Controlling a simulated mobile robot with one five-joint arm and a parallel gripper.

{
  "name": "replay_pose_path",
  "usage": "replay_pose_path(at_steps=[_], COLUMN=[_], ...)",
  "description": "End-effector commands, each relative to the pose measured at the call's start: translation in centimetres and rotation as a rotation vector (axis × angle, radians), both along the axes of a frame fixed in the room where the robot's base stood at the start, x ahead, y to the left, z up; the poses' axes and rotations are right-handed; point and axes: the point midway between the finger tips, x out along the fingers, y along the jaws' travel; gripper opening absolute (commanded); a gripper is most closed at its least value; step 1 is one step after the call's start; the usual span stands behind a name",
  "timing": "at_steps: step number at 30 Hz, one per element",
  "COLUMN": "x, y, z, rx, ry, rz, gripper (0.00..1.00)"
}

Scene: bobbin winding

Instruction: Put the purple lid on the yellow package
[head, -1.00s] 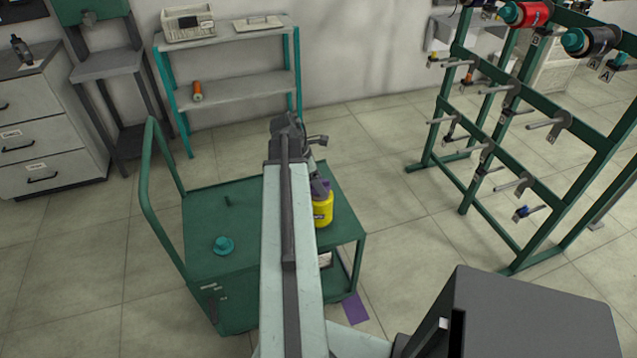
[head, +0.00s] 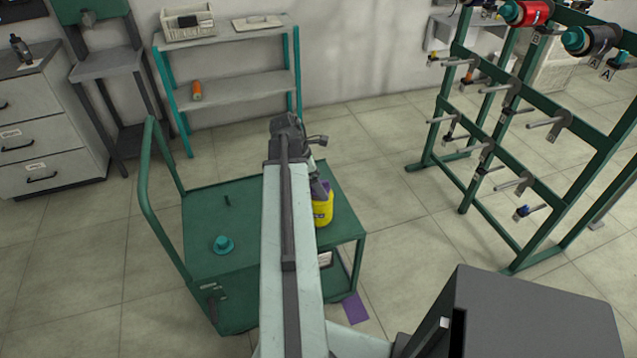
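The yellow package (head: 323,212) stands upright near the right edge of the top of the green cart, partly hidden by my arm. A small purple patch (head: 326,187), which looks like the purple lid, shows at the package's top beside my gripper. My gripper (head: 318,190) points down at the top of the package. Its fingers are small, dark and partly hidden, so I cannot tell whether they are open or shut on the lid. I also cannot tell whether the lid rests on the package or is just above it.
The green cart (head: 205,265) also carries a teal knob-like piece (head: 223,245) and a small dark peg. A green spool rack (head: 590,140) stands at the right. A shelf (head: 235,92) with an orange spool (head: 197,91) stands behind. A purple sheet (head: 355,308) lies on the floor.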

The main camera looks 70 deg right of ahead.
Motion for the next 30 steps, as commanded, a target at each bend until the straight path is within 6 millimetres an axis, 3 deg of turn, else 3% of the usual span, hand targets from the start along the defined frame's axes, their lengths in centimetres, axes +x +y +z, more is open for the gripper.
replay_pose_path(at_steps=[5,15,30], x=[0.4,2.3,3.0], y=[0.3,1.4,1.8], z=[1.8,7.3,7.1], rx=[0.000,0.000,-0.003], ry=[0.000,0.000,-0.005], rz=[0.001,0.001,-0.002], gripper=[0.93,0.93,0.93])
